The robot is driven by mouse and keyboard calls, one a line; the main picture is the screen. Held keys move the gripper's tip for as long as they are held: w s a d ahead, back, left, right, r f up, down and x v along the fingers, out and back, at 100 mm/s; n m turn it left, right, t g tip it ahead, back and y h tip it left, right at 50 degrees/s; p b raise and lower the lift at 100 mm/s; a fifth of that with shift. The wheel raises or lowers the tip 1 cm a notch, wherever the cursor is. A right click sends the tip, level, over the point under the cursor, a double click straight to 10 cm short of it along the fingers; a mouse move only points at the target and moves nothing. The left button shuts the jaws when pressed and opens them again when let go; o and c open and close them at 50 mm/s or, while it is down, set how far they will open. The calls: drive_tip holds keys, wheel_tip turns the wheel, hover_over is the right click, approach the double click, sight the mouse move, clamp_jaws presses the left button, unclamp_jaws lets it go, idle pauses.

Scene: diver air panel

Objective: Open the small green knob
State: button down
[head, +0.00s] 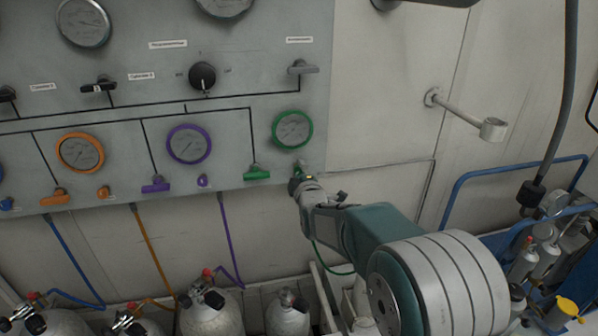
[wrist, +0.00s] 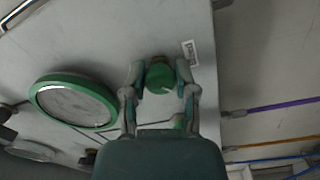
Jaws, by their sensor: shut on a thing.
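The small green knob (wrist: 160,76) sits on the grey panel and shows in the wrist view between my two fingers. My gripper (wrist: 160,80) is shut on it, with one finger on each side. In the head view my gripper (head: 299,182) is at the panel's lower right edge, below the green-rimmed gauge (head: 292,130), and hides most of the knob. The green-rimmed gauge also shows left of my gripper in the wrist view (wrist: 72,102).
A green T-handle (head: 257,173) is just left of my gripper. Purple (head: 156,185) and orange (head: 55,197) handles are farther left. Gas cylinders (head: 211,315) stand below the panel. A wall bracket (head: 470,115) and blue rail (head: 510,170) are at right.

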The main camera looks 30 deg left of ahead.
drive_tip(key=n, duration=0.6)
drive_tip(key=shift+s+a+f, duration=0.15)
drive_tip(key=shift+s+f, duration=0.1)
drive_tip(key=shift+f, duration=0.15)
drive_tip(key=shift+n, duration=0.3)
drive_tip(key=c, duration=0.6)
unclamp_jaws()
drive_tip(key=shift+c, duration=0.2)
drive_tip(key=shift+o, duration=1.2)
drive_tip(key=shift+a+r, duration=0.1)
drive_tip(key=shift+r, duration=0.15)
drive_tip(key=v, duration=1.1)
drive_tip(key=shift+s+d, duration=0.3)
